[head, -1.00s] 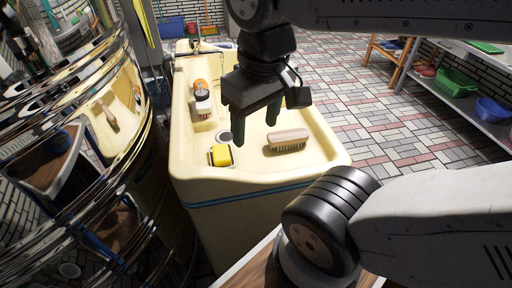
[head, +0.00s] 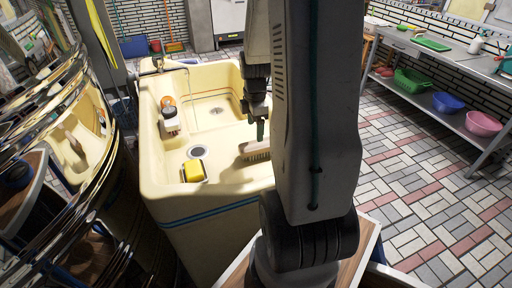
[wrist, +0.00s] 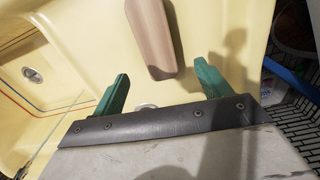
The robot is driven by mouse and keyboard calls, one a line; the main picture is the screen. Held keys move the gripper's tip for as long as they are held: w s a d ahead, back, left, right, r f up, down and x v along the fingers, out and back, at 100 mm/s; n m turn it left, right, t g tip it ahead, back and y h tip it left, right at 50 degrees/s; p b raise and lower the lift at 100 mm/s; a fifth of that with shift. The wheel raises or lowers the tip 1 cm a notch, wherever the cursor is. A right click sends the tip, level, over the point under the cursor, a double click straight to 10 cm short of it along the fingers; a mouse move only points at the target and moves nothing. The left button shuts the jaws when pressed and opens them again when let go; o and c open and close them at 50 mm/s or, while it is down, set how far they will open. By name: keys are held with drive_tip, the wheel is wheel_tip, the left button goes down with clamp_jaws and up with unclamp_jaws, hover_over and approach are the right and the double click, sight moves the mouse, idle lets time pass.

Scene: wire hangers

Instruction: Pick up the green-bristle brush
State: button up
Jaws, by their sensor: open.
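A brush with a long pale wooden back (head: 252,150) lies in the cream sink, back up, bristles down; my arm hides its right part in the head view. Its bristles look brownish there, and I cannot make out green. In the wrist view its pinkish-brown back (wrist: 153,35) points toward me, its near end in line with the gap between my fingers. My gripper (wrist: 163,78), with green fingers, is open and empty. It also shows beside the arm in the head view (head: 261,128), close above the brush. I cannot tell the exact height.
The cream sink (head: 215,202) has raised walls around the brush. A yellow sponge (head: 193,171) sits at its near left, and an orange-and-white item (head: 170,118) stands on its left ledge. A shiny metal drum (head: 100,190) is at left. A shelf with basins (head: 447,103) is at right.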

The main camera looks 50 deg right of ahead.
sight(259, 144)
drive_tip(key=shift+s+d+f+n, duration=0.15)
drive_tip(key=shift+d+f, duration=0.25)
drive_tip(key=shift+f, duration=0.15)
drive_tip(key=shift+s+d+f+n, duration=0.1)
drive_tip(key=shift+d+f+n, duration=0.05)
drive_tip(key=shift+d+f, duration=0.3)
wheel_tip(259, 144, down, 8)
drive_tip(key=shift+r, duration=0.2)
drive_tip(key=c, duration=1.2)
drive_tip(key=shift+r, duration=0.15)
wheel_tip(259, 144, up, 10)
drive_tip(key=shift+f, duration=0.1)
drive_tip(key=shift+o, duration=1.1)
drive_tip(key=shift+w, duration=0.1)
